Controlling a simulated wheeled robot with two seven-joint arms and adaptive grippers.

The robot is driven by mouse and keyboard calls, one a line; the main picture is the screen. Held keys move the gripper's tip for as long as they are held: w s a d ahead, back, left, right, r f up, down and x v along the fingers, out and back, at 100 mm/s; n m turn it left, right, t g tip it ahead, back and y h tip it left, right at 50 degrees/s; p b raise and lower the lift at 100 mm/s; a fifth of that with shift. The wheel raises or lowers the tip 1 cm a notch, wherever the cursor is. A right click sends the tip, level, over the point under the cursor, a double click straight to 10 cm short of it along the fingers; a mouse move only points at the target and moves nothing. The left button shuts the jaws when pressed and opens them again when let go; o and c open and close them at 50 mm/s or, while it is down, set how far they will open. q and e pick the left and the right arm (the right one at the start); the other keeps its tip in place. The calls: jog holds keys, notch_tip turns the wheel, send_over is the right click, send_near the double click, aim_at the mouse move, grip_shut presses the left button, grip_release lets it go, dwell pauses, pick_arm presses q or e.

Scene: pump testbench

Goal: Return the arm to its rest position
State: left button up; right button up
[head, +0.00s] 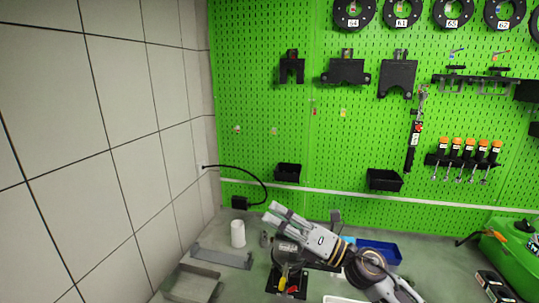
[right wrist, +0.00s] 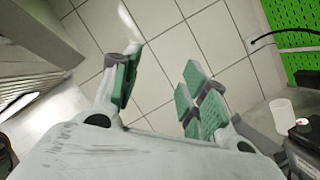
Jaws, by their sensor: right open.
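My right arm (head: 370,270) comes in from the lower right of the head view, above the bench. Its gripper (head: 272,213) points up and left toward the tiled wall. In the right wrist view, the gripper (right wrist: 160,75) has its green-padded fingers spread, with only wall tiles visible between them. It holds nothing. A dark machine (head: 288,277) with red and yellow parts stands below the gripper and is partly hidden by it. My left gripper is not in view.
A white cup (head: 237,233) and a grey metal bracket (head: 222,257) are on the bench at left. A blue tray (head: 380,253) lies behind my arm. A green container (head: 512,250) is at far right. The green pegboard (head: 265,110) with hanging tools rises behind.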

jog(key=w+d+f+m+t+h, duration=0.2)
jog(key=d+m+t+h, duration=0.4)
jog(key=m, duration=0.5)
jog(key=w+d+f+m+t+h, duration=0.25)
jog(key=d+m+t+h, duration=0.35)
jog(key=m, duration=0.4)
jog(key=s+d+f+m+g+h, duration=0.35)
jog(key=f+m, duration=0.25)
jog(key=f, duration=0.2)
jog(key=s+d+f+m+g+h, duration=0.2)
jog(key=d+f+m+g+h, duration=0.25)
jog(key=f, duration=0.45)
jog(key=s+f+m+g, duration=0.3)
jog(key=s+f+g, duration=0.3)
jog(key=s, duration=0.4)
jog(key=s+f+m+g, duration=0.35)
jog(key=s+f, duration=0.45)
jog(key=s, duration=0.3)
notch_tip(320, 180, down, 38)
jog(key=s+n+g+b, duration=0.1)
jog(key=s+g+b, duration=0.1)
jog(key=b, duration=0.3)
jog(key=s+d+f+b, duration=0.2)
jog(key=s+f, duration=0.9)
jog(key=f, duration=0.1)
jog(key=s+d+f+b, duration=0.3)
jog(key=s+f, duration=0.8)
jog(key=f, duration=0.1)
jog(key=shift+f+g+y, duration=0.3)
jog(key=shift+g, duration=0.15)
